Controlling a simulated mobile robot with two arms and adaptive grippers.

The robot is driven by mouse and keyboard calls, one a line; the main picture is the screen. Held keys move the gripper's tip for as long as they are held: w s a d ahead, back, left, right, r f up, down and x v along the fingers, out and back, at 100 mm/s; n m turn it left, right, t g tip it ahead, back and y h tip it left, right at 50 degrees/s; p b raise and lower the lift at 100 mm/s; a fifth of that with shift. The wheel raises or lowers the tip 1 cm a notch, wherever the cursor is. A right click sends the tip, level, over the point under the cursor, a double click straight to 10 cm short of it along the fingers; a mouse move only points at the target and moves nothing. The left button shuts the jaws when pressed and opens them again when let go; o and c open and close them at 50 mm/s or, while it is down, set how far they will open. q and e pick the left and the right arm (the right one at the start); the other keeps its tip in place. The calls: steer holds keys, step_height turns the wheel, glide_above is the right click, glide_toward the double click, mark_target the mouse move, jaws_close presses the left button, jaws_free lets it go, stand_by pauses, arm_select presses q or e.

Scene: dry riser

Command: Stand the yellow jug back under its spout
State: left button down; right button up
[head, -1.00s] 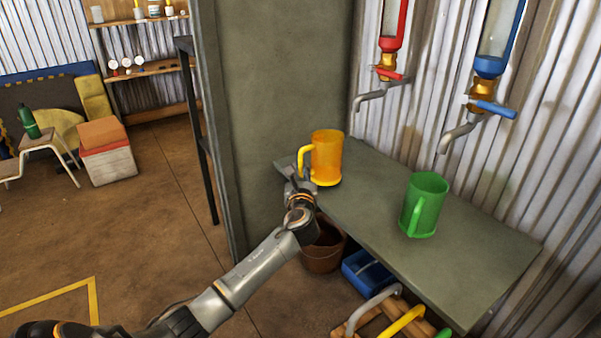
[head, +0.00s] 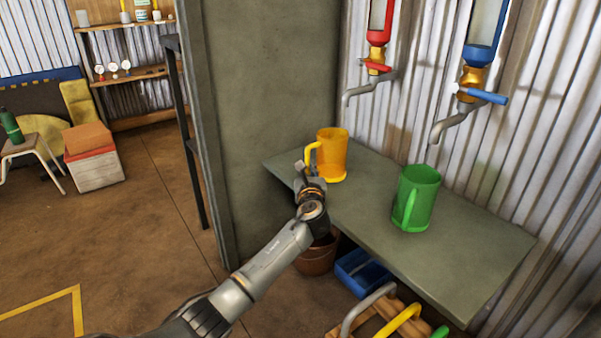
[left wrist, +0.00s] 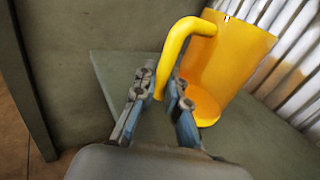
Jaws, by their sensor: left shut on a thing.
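The yellow jug (head: 332,155) stands upright at the far left end of the grey-green shelf (head: 365,205), its handle facing left. My left gripper (head: 308,170) is at the handle, shut on it. In the left wrist view the fingers (left wrist: 160,95) sit on either side of the lower handle of the yellow jug (left wrist: 225,60). A spout with a red valve (head: 358,88) hangs on the wall above and right of the jug. A second spout with a blue valve (head: 452,122) hangs further right, above the green jug (head: 415,198). My right gripper is out of view.
A grey-green panel (head: 270,80) rises just left of and behind the shelf. Corrugated wall (head: 530,130) backs it. Below are a brown bucket (head: 315,258), a blue tray (head: 360,275) and a wooden crate (head: 400,325). The shelf is bare between the jugs.

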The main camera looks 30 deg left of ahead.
mark_target(317, 163)
arm_select(q)
steer(key=shift+w+d+b, duration=0.3)
steer(key=shift+w+d, duration=0.05)
steer(key=shift+w, duration=0.55)
steer(key=shift+w+d+b, duration=0.3)
steer(key=shift+w+d, duration=0.05)
steer(key=shift+w, duration=0.5)
steer(key=shift+f, duration=0.4)
steer(key=c, duration=1.3)
jaws_free()
steer(key=shift+s+d, duration=0.1)
steer(key=v, duration=1.1)
steer(key=shift+s+d, duration=0.2)
steer(key=shift+s, duration=0.15)
